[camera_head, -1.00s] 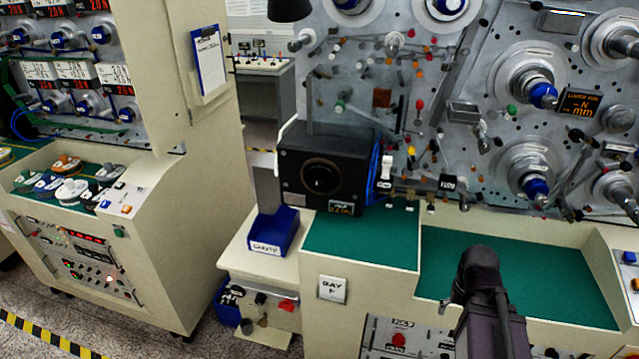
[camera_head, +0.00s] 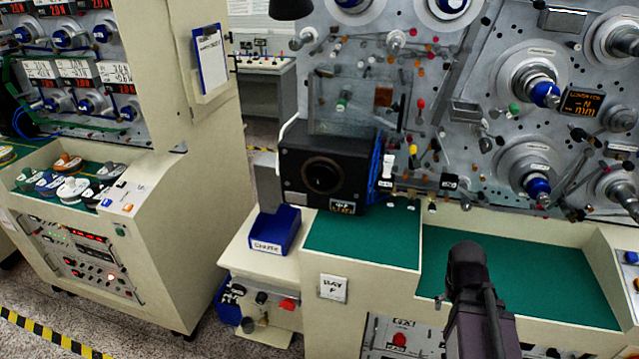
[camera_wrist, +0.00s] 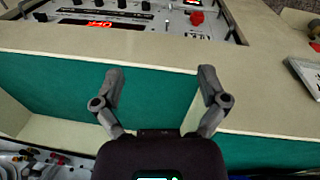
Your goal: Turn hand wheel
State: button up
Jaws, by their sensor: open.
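No part is clearly marked as the hand wheel. A round black wheel or knob (camera_head: 321,176) sits on the front of a black box (camera_head: 350,158) on the winding bench in the head view. My gripper (camera_wrist: 161,76) shows in the wrist view, with its two fingers spread apart and nothing between them. It is above the green bench top (camera_wrist: 150,92) and touches no wheel that I can see. In the head view my dark arm stands at the lower right, apart from the black box; the fingers cannot be made out there.
A blue bin (camera_head: 275,230) stands left of the green mat (camera_head: 362,240). Behind is an upright panel with several blue-hubbed spindles (camera_head: 545,94) and small guides. A clear pane (camera_head: 350,108) stands above the black box. A control panel with a red button (camera_wrist: 196,18) is on the bench front.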

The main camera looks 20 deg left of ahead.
jog(key=w+a+r+n+t+h, duration=0.1)
jog(key=w+a+r+n+t, duration=0.1)
jog(key=a+n, duration=0.3)
jog(key=w+a+r+n+t+h+b, duration=0.1)
jog(key=w+a+r+n+t+h, duration=0.1)
jog(key=w+a+n+t, duration=0.2)
jog(key=w+a+r+n+t+h, duration=0.1)
jog(key=w+a+r+n+t, duration=0.1)
jog(key=a+n, duration=0.4)
jog(key=shift+w+a+r+t+h+b, duration=0.1)
jog(key=shift+w+t+h+b, duration=0.1)
jog(key=shift+w, duration=0.25)
jog(key=shift+w+a+r+t+h+b, duration=0.1)
jog(key=shift+w+t, duration=0.1)
jog(key=shift+w, duration=0.2)
jog(key=a+r+n+t+y, duration=0.2)
jog(key=a+r+n+t, duration=0.2)
jog(key=a+n, duration=0.5)
jog(key=n+t+y+b, duration=0.1)
jog(key=n+t+y, duration=0.3)
jog(key=n, duration=0.4)
send_near(318, 185)
jog(key=s, duration=0.2)
jog(key=shift+s+d+f, duration=0.15)
jog(key=shift+f, duration=0.05)
jog(key=w, duration=1.4)
jog(key=shift+a, duration=0.25)
jog(key=shift+s, duration=0.1)
jog(key=c, duration=1.1)
